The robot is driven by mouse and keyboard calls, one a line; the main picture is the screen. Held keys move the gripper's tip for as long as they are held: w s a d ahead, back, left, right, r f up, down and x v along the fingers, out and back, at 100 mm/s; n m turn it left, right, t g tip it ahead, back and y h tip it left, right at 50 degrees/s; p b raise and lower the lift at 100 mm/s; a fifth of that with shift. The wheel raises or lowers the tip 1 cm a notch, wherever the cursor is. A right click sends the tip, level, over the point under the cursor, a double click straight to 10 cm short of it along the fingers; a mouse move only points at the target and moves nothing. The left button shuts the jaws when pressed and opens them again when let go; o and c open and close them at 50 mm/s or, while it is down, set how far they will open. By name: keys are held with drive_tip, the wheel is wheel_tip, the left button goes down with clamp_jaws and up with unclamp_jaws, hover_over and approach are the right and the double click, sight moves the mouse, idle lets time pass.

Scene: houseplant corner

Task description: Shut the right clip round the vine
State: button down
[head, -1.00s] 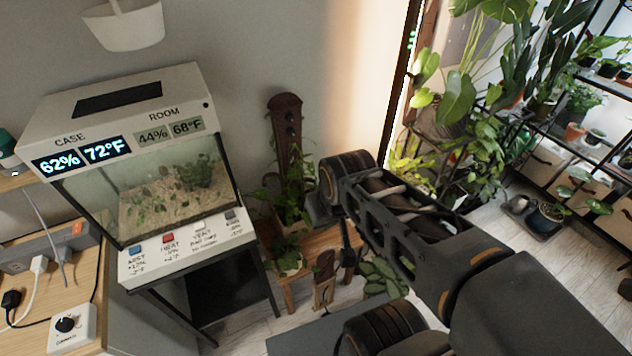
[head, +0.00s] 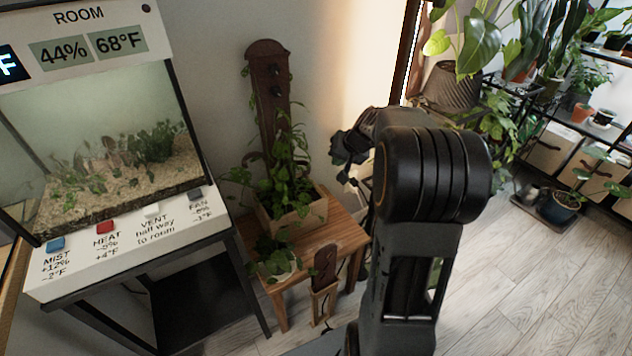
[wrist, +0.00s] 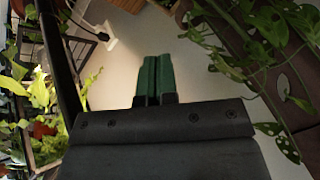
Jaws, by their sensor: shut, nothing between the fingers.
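The vine (head: 288,165) with green leaves climbs a dark wooden board (head: 267,52) from a wooden planter box (head: 308,208). Small dark fittings (head: 277,91) sit on the board's upper part; I cannot tell which is the right clip or whether it is shut. My gripper (head: 349,150) is right of the vine and apart from it, partly hidden by my arm in the head view. In the wrist view my gripper (wrist: 157,62) has its green fingers together and empty. Holed vine leaves (wrist: 283,82) hang to its right, in front of a dark brown surface.
A wooden stool (head: 330,232) carries the planter and a small potted plant (head: 275,262). A glass case (head: 100,140) stands at left. Large potted plants (head: 465,55) and a shelf are at right. Floor (head: 510,290) at lower right is clear.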

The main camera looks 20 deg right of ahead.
drive_tip(key=w+a+r+b+x, duration=0.1)
drive_tip(key=a+b+x, duration=0.1)
drive_tip(key=x, duration=1.1)
drive_tip(key=shift+r, duration=0.1)
drive_tip(key=shift+r+m, duration=0.1)
drive_tip(key=shift+m, duration=0.2)
